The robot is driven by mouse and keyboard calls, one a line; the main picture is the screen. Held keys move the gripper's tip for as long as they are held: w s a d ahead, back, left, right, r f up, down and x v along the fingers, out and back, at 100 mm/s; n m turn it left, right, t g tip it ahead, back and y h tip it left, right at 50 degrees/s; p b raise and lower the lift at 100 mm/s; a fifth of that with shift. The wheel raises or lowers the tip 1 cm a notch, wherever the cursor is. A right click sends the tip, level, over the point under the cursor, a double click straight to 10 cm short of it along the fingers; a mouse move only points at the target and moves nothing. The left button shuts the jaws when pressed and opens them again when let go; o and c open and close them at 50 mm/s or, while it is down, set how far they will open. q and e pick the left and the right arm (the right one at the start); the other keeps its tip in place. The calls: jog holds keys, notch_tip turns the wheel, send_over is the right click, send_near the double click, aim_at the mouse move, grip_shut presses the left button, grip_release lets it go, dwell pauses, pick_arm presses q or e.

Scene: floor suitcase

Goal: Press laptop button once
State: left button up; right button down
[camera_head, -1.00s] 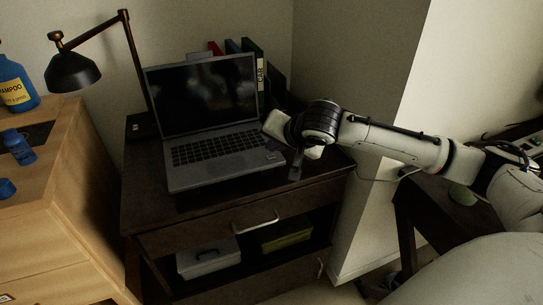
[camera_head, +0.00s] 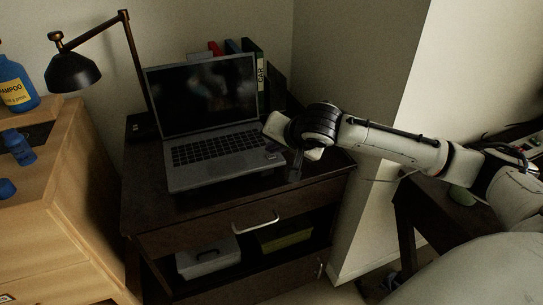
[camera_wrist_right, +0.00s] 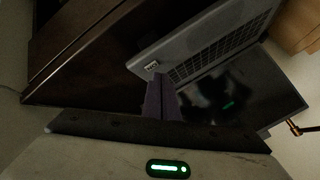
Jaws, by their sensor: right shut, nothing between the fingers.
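An open grey laptop (camera_head: 215,160) stands on a dark wooden nightstand, its screen (camera_head: 203,93) dark with faint blurry shapes. It also shows in the wrist view (camera_wrist_right: 190,35), where a small pale mark (camera_wrist_right: 152,67) sits near its corner, close to my fingertips. I cannot tell whether this mark is the button. My right gripper (camera_head: 294,173) is shut and empty, pointing down just right of the laptop's front right corner. Its dark fingers also show in the wrist view (camera_wrist_right: 161,90). I cannot tell whether they touch the laptop. My left gripper is not in view.
The nightstand (camera_head: 180,210) has bare room at its front edge. A black lamp (camera_head: 75,72) stands left of the laptop, and several binders (camera_head: 252,62) behind it. A wooden cabinet (camera_head: 70,170) with blue bottles stands left. A wall corner is close on the right.

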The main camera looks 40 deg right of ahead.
jog(key=shift+f, duration=0.25)
jog(key=shift+f, duration=0.45)
dwell(0.6)
jog(key=shift+s+a+f, duration=0.1)
jog(key=shift+s+f, duration=0.15)
jog(key=shift+f, duration=0.3)
dwell(0.4)
jog(key=shift+r, duration=0.1)
jog(key=shift+w+r+p, duration=0.1)
jog(key=shift+r+p, duration=0.6)
jog(key=shift+p, duration=0.15)
jog(key=shift+w+r, duration=0.1)
jog(key=shift+r, duration=0.25)
notch_tip(320, 180, up, 5)
jog(key=p, duration=0.6)
jog(key=shift+r, duration=0.1)
